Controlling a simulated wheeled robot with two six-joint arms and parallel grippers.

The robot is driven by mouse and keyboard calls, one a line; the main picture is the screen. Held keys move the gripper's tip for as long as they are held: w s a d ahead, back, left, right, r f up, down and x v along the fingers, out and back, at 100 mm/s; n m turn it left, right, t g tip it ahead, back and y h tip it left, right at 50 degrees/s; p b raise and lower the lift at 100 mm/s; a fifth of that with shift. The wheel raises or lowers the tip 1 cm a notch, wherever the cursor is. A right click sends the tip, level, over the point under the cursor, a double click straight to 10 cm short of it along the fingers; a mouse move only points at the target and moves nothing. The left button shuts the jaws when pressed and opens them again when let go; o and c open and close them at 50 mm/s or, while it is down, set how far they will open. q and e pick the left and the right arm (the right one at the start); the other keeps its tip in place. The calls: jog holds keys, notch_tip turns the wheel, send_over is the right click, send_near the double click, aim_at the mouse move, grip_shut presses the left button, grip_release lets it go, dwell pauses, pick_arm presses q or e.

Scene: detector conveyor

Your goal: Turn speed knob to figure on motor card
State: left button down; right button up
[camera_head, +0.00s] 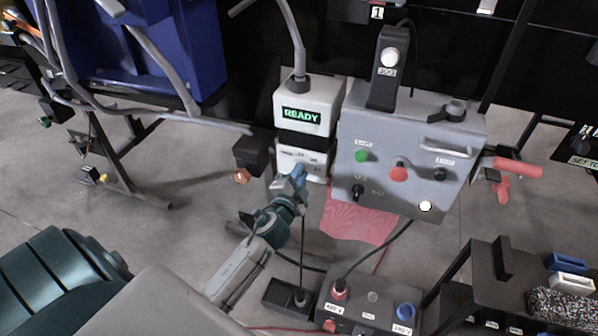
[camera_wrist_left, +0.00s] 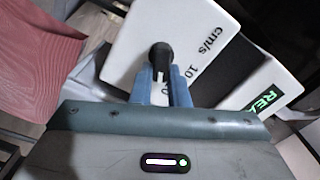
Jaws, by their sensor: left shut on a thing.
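The black speed knob (camera_wrist_left: 159,57) is on a white panel (camera_wrist_left: 195,30) marked "cm/s" and "10" in the left wrist view; another figure is partly hidden by the fingers. In the head view this panel (camera_head: 291,158) sits below a white unit with a green READY display (camera_head: 301,115). My left gripper (camera_head: 299,174) reaches the panel, and its blue fingers (camera_wrist_left: 160,84) are shut on the knob, one on each side. The knob is mostly hidden in the head view. I cannot make out a motor card. My right gripper is not in view.
To the right is a grey control box (camera_head: 405,130) with green and red buttons and a red-handled lever (camera_head: 517,167). A red cloth (camera_head: 355,220) hangs below. A dark box with plugs and cables (camera_head: 365,300) is low in front.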

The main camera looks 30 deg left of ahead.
pick_arm(q)
jog(key=shift+f+m+p, duration=0.2)
jog(key=shift+m+p, duration=0.15)
jog(key=shift+m, duration=1.05)
jog(key=shift+f+m+p, duration=0.15)
jog(key=shift+m+p, duration=0.15)
jog(key=shift+m, duration=1.1)
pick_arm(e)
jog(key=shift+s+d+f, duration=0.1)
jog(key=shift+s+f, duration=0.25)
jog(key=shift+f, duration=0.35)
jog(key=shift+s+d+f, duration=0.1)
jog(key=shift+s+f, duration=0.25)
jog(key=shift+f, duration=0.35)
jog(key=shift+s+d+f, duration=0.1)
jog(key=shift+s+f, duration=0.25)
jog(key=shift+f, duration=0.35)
pick_arm(q)
jog(key=c, duration=1.4)
grip_release()
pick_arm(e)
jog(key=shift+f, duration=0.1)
